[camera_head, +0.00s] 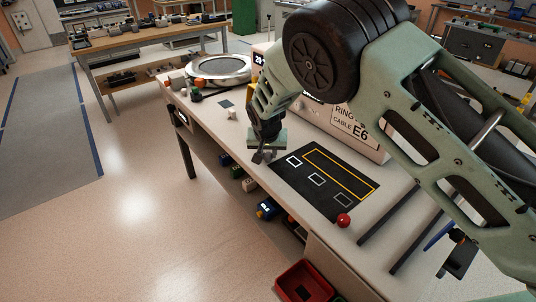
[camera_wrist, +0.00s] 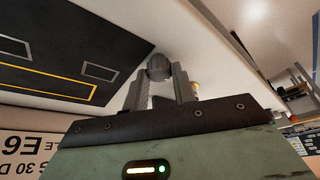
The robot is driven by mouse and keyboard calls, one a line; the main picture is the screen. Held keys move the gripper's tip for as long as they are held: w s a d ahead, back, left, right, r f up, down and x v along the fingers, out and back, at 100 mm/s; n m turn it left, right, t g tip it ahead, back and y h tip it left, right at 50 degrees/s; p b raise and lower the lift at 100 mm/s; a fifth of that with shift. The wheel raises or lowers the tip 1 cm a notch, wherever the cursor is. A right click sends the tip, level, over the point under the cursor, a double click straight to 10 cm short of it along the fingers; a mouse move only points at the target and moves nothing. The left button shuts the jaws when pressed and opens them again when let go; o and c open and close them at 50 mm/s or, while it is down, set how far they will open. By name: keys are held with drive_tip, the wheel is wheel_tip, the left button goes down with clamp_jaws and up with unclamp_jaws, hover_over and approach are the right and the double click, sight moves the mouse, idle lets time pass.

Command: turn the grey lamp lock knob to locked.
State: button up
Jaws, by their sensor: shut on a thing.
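The grey lamp lock knob (camera_wrist: 158,66) is a small dark grey rounded piece between the fingertips in the wrist view. My gripper (camera_wrist: 160,80) is shut on it, with one finger on each side. In the head view my gripper (camera_head: 263,155) points down at the front edge of the workbench (camera_head: 225,130), left of the black mat. The knob cannot be made out clearly there behind the fingers. Its locked or unlocked marking is not readable in either view.
A black mat (camera_head: 290,182) with yellow and white outlines lies to the right of my gripper. A red ball (camera_head: 344,220) sits at its near corner. A sign panel marked E6 (camera_head: 352,130) stands behind.

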drive_tip(key=shift+m, duration=0.5)
drive_tip(key=o, duration=1)
drive_tip(key=shift+r, duration=0.1)
drive_tip(key=v, duration=0.5)
drive_tip(key=b+v, duration=0.1)
drive_tip(key=v, duration=0.5)
drive_tip(key=b+v, duration=0.1)
drive_tip(key=v, duration=0.5)
drive_tip(key=shift+a+r, duration=0.2)
drive_tip(key=shift+a, duration=0.1)
